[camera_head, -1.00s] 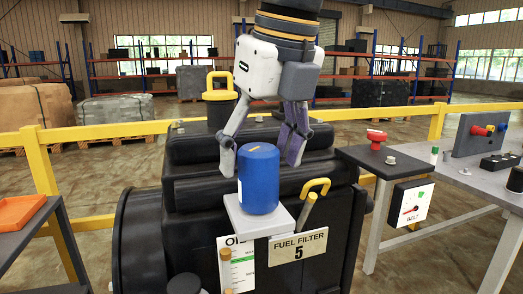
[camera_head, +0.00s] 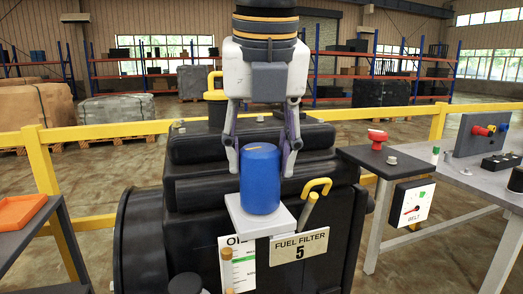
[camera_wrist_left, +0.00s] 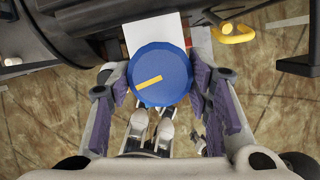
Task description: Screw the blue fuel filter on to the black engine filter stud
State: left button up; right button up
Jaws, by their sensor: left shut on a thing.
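The blue fuel filter (camera_head: 260,180) stands upright on the pale filter mount (camera_head: 282,219), above the "FUEL FILTER 5" sign (camera_head: 298,246). My left gripper (camera_head: 262,172) comes down from above with one finger on each side of the filter and is shut on it. In the left wrist view, the filter's round top (camera_wrist_left: 160,75) with a yellow stripe lies between the purple-padded fingers (camera_wrist_left: 162,88). The black stud is hidden, so I cannot see the threads.
The black engine (camera_head: 190,235) lies behind and around the mount. A yellow loop handle (camera_head: 317,187) stands close to the right of the filter. A side table with a red knob (camera_head: 377,136) is on the right. An orange tray (camera_head: 20,211) is on the left.

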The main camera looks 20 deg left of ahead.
pick_arm(q)
jog(key=shift+f, duration=0.1)
jog(key=m+h, duration=0.1)
jog(key=m, duration=0.4)
jog(key=shift+a+f, duration=0.1)
jog(key=m+h, duration=0.1)
jog(key=m, duration=0.4)
jog(key=shift+a+f+h, duration=0.1)
jog(key=shift+a+h, duration=0.05)
jog(key=shift+h, duration=0.25)
